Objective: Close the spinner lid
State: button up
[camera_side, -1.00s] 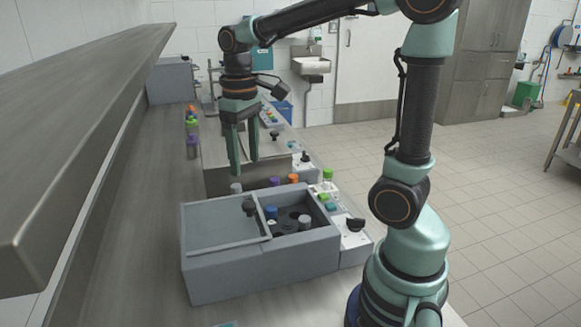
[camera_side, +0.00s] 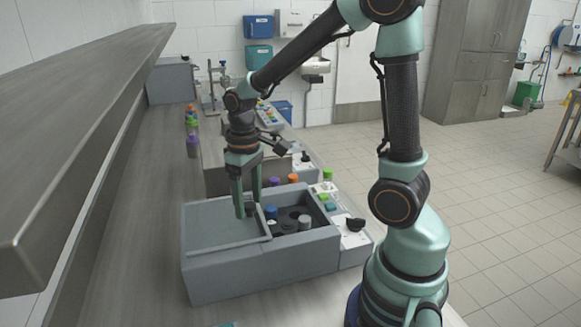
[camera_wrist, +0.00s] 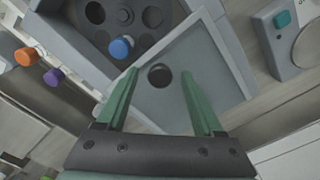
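The grey spinner box (camera_side: 255,275) stands on the bench in the side view. Its flat grey sliding lid (camera_side: 205,228) covers the left part of the top, leaving the right part open. In the wrist view the lid (camera_wrist: 207,62) carries a round black knob (camera_wrist: 159,75). My gripper (camera_side: 248,206) is open and low over the lid's right edge. Its fingertips (camera_wrist: 159,76) are on both sides of the knob, with gaps; contact is not visible.
A control panel with a black dial (camera_side: 355,224) adjoins the box on the right. Vials with purple (camera_side: 274,181), orange (camera_side: 293,178) and green (camera_side: 327,173) caps stand behind it. A steel shelf (camera_side: 90,110) overhangs the left side.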

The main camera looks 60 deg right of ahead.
grip_shut()
jog(key=shift+r, duration=0.1)
dwell(1.2)
